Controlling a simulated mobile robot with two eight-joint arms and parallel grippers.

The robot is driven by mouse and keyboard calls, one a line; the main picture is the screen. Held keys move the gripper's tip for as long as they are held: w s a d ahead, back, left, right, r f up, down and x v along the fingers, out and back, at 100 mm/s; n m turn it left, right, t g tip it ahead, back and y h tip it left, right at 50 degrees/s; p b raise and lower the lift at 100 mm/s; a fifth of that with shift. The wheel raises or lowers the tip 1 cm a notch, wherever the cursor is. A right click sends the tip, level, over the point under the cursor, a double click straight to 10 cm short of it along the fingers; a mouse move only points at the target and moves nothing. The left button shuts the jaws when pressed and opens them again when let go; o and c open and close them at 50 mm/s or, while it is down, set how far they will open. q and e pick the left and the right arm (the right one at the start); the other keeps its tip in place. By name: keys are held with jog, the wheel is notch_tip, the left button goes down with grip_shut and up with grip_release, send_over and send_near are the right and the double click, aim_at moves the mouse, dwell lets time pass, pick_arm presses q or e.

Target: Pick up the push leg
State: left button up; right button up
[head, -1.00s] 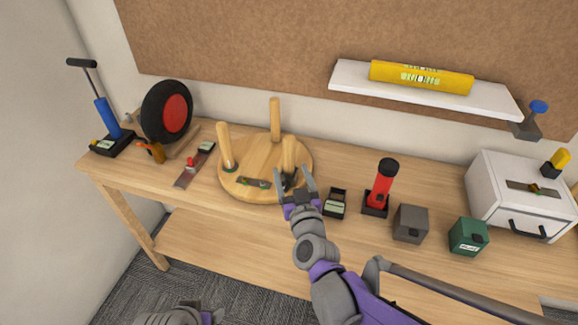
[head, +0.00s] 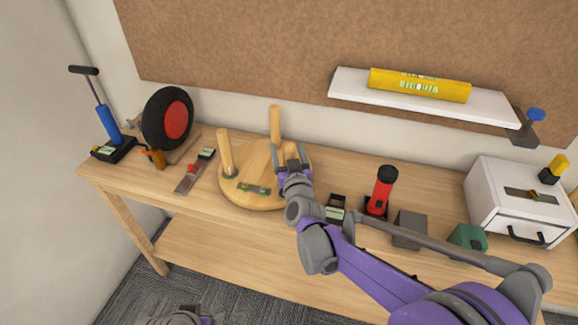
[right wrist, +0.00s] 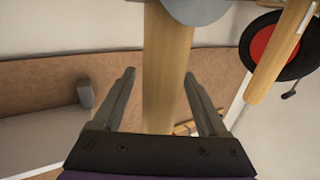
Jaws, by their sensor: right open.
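A round wooden stool top (head: 235,192) lies on the bench with wooden legs standing up from it. The left leg (head: 225,153) and the back leg (head: 275,124) show clearly. The front right leg is hidden behind my right gripper (head: 289,158) in the head view. In the right wrist view my right gripper (right wrist: 160,100) is open, with a wooden leg (right wrist: 166,60) running between its spread fingers. I cannot tell whether a finger touches it, or which leg is the push leg. Only part of my left gripper (head: 200,319) shows at the bottom edge; its fingers are unclear.
A black wheel with a red hub (head: 168,118), a blue pump (head: 108,122) and a flat scraper-like tool (head: 190,178) lie left. A red flashlight (head: 382,188), a grey box (head: 409,228), a green box (head: 468,237) and a white drawer box (head: 515,200) stand right. A shelf (head: 350,85) hangs above.

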grip_shut()
dwell(0.4)
